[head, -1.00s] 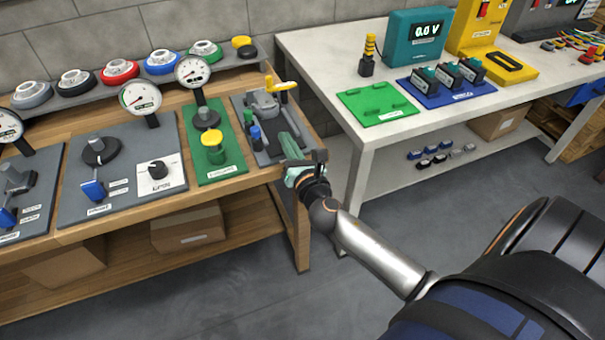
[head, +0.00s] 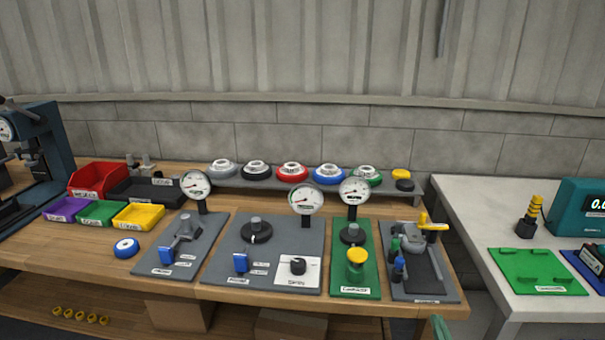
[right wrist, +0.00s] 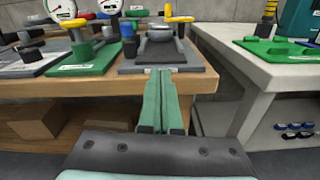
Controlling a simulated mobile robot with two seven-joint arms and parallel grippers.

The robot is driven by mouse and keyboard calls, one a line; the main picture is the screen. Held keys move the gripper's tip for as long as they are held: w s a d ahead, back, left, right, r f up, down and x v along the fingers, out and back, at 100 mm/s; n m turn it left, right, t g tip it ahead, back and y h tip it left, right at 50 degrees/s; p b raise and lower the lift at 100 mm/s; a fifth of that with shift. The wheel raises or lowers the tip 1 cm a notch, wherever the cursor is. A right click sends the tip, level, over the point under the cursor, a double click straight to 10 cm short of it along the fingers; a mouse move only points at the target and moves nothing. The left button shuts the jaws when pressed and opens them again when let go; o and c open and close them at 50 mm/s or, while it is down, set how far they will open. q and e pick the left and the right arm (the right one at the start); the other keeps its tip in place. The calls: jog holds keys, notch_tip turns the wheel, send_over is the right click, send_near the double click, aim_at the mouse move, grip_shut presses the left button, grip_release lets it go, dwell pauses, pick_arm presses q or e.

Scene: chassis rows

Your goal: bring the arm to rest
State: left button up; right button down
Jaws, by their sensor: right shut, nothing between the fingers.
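My right gripper (head: 439,327) shows only as a small green piece at the bottom edge of the head view, by the front right corner of the wooden bench (head: 350,303). In the right wrist view, its two long green fingers (right wrist: 166,76) lie together, shut and empty. They point at the bench's front edge, below the grey plate (right wrist: 186,83) that bears a vise-like fixture with a yellow handle. That plate also shows in the head view (head: 432,284). My left gripper is not in view.
The bench carries gauge panels, a green panel (head: 368,272) with a yellow knob, coloured bins, and a rear shelf of round caps. A white table (head: 478,212) with a green plate (head: 538,270) stands at the right. A gap separates bench and table.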

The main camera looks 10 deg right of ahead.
jog(key=s+a+f+m+g+y+p, duration=0.3)
jog(key=s+a+m, duration=0.5)
jog(key=m, duration=0.7)
jog(key=s+a+f+m+g+y+p, duration=0.3)
jog(key=s+a+f+m, duration=0.4)
jog(key=s+m, duration=0.5)
jog(key=a+m+g+p, duration=0.1)
jog(key=a+m+g, duration=0.1)
jog(key=m, duration=0.1)
jog(key=shift+p, duration=0.3)
